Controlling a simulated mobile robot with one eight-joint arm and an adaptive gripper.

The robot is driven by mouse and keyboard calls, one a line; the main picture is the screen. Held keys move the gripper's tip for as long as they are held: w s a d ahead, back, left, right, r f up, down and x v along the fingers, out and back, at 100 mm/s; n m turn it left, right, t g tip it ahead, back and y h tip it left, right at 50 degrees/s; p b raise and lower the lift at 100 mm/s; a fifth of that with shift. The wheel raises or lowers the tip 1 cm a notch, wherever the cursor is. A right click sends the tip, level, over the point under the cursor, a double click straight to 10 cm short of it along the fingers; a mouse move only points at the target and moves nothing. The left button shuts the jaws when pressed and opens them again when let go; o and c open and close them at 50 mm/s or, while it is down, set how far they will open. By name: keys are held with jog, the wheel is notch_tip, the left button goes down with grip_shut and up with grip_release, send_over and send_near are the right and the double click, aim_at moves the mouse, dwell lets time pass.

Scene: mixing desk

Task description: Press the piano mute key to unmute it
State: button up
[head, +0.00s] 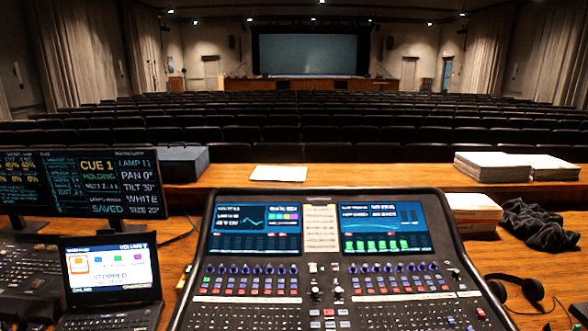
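The mixing desk (322,270) stands in the front middle of the wooden table, cut off by the bottom edge. It has two lit screens, a left one (257,229) and a right one (384,229), with a pale label strip (320,228) between them. Below are rows of blue-purple knobs (390,267) and small keys (400,290), some red and some white. The labels are too small to read, so I cannot tell which key is the piano mute or whether it is lit. My gripper is not in view.
A laptop (110,270) and dark monitors (80,182) stand to the left. Headphones (520,288), a dark cloth (540,224) and stacked papers (515,166) lie to the right. A white sheet (278,174) lies behind the desk. Seats and a stage screen (308,54) are beyond.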

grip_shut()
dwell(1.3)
